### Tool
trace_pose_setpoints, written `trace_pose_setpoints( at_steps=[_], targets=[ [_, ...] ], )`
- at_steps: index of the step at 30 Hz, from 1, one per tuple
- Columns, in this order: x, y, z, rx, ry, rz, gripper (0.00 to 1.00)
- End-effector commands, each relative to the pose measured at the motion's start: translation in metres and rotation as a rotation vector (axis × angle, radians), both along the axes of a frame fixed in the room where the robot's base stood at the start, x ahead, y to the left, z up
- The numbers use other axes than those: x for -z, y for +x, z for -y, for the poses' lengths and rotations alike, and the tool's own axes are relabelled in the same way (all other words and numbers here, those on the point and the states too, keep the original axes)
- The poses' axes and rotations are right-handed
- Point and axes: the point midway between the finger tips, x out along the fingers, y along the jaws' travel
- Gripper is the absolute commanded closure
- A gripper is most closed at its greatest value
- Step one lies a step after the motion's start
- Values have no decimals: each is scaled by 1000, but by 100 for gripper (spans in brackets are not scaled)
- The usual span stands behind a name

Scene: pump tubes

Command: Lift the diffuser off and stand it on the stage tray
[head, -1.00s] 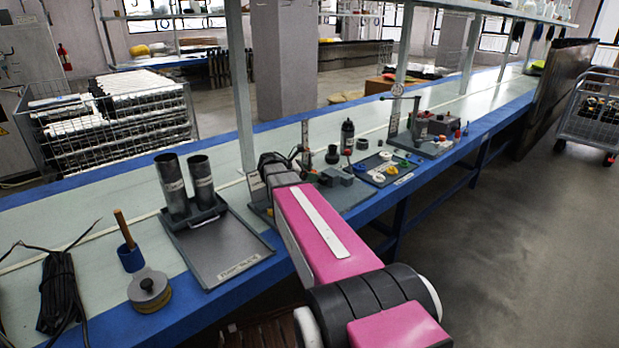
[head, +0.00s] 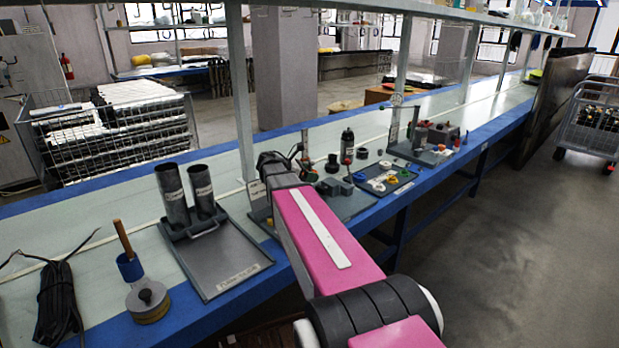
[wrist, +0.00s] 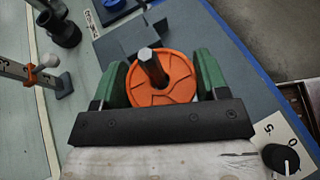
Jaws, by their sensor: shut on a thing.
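In the wrist view my gripper (wrist: 163,82) is shut, its two green fingers on either side of an orange round part (wrist: 178,84), which I take as the diffuser. It has curved lines on its face and sits around a dark hexagonal shaft (wrist: 151,62) that sticks out through its middle. I cannot tell whether it is clear of what lies beneath. In the head view my arm hides the gripper and this part.
A larger grey tray (head: 225,262) bearing two upright dark tubes (head: 172,192) lies left of my arm. A dark bottle (head: 347,145) and a grey fixture (head: 421,152) stand near the small tray. A blue cup with a wooden handle (head: 129,267) and a cable coil (head: 58,305) lie far left.

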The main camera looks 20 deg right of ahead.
Motion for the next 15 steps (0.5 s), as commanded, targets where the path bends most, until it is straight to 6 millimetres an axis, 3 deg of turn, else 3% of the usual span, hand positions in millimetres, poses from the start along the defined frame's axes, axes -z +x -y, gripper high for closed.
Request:
trace_pose_setpoints(
  at_steps=[15],
  targets=[
    [-23, 0, 0, 0, 0, 1, 67]
  ],
)
